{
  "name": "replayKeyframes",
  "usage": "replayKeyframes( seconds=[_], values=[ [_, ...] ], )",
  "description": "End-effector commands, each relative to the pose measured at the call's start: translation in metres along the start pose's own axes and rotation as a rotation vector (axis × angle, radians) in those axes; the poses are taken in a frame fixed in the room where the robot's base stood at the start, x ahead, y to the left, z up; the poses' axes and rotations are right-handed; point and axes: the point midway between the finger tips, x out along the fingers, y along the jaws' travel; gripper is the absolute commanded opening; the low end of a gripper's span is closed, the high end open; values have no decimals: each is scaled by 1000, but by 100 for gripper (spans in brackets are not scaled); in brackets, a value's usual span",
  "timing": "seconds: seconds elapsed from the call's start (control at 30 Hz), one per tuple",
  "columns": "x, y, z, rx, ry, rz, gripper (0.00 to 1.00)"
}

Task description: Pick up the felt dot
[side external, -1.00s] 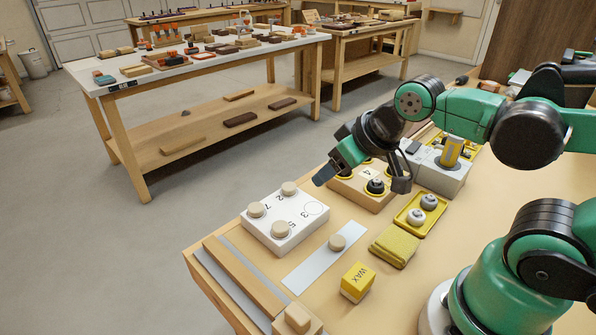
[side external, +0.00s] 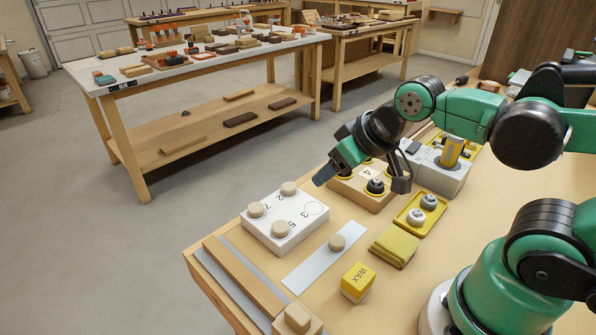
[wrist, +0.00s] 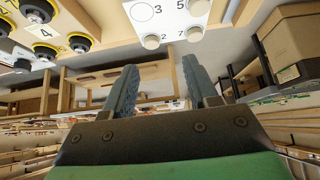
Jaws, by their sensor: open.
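A beige round piece (side external: 337,243), which looks like the felt dot, sits on a pale grey strip (side external: 308,266) in the side view. A white block (side external: 284,238) with numbers stands just behind it. It bears similar beige round pieces (side external: 288,188) and an empty printed circle by the 3. The block also shows at the top of the wrist view (wrist: 172,18). My gripper (side external: 362,180) is open, above and behind the white block, apart from the beige pieces. In the wrist view my gripper (wrist: 158,85) has nothing between its fingers. The strip and its piece are not in that view.
A wooden block with black knobs (side external: 376,187) stands near my gripper. A yellow tray (side external: 402,220) with two knobs, a yellow cloth (side external: 394,247) and a yellow WAX block (side external: 357,282) lie right of the strip. A wooden rail (side external: 243,277) runs along the bench's left edge.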

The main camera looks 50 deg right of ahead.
Motion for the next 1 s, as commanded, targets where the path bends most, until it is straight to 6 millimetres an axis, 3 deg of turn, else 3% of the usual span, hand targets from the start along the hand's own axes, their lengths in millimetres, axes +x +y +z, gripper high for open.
replayKeyframes(
  seconds=[0.1, 0.2, 0.57, 0.77, 1.0],
  values=[
    [0, 0, 0, 0, 0, 0, 53],
    [0, 0, 0, 0, 0, 0, 75],
    [2, 0, 1, 9, -24, 0, 75],
    [22, 1, 16, 81, -225, 11, 75],
    [47, 2, 46, 181, -511, 49, 75]
  ],
)
